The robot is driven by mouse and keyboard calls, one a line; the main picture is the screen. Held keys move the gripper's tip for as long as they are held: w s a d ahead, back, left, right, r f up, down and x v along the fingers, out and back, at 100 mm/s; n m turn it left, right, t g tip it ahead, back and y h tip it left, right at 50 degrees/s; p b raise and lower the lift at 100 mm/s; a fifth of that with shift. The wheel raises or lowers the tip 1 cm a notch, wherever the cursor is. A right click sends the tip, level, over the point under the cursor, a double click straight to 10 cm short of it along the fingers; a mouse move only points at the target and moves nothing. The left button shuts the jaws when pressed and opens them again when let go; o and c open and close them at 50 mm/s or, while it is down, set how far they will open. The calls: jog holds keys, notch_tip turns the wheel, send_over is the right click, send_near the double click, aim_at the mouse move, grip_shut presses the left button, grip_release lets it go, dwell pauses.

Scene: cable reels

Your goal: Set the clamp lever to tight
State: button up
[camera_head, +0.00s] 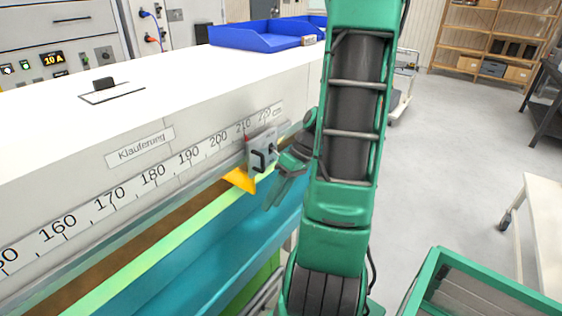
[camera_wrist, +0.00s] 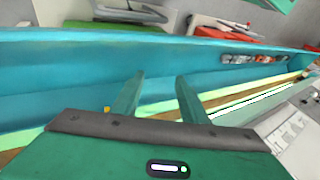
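A grey clamp block (camera_head: 262,148) with a dark handle-like part on its front sits on the ruler rail in the head view. A yellow pointer (camera_head: 241,180) is below it. I cannot tell which part is the lever or how it is set. My gripper (camera_head: 273,198) is just right of and below the block, fingers angled down and left; contact is not clear. In the wrist view my gripper (camera_wrist: 160,78) has its two fingers apart with nothing between them. A small orange patch (camera_wrist: 107,109) shows beside the left finger, perhaps the pointer.
The ruler scale (camera_head: 150,176) runs along the white bench front (camera_head: 80,130), above a teal trough (camera_head: 200,255). A blue tray (camera_head: 262,36) stands on the bench top. A green-framed cart (camera_head: 480,280) is at lower right. Grey floor is open at right.

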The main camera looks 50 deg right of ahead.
jog(key=s+d+r+n+t, duration=0.1)
jog(key=d+r+n+t, duration=0.1)
jog(key=d+t, duration=1.45)
jog(key=shift+g, duration=0.85)
jog(key=x, duration=0.3)
jog(key=d+x, duration=0.1)
jog(key=x, duration=0.6)
jog(key=shift+w+d+r, duration=0.15)
jog(key=shift+w, duration=0.15)
grip_shut()
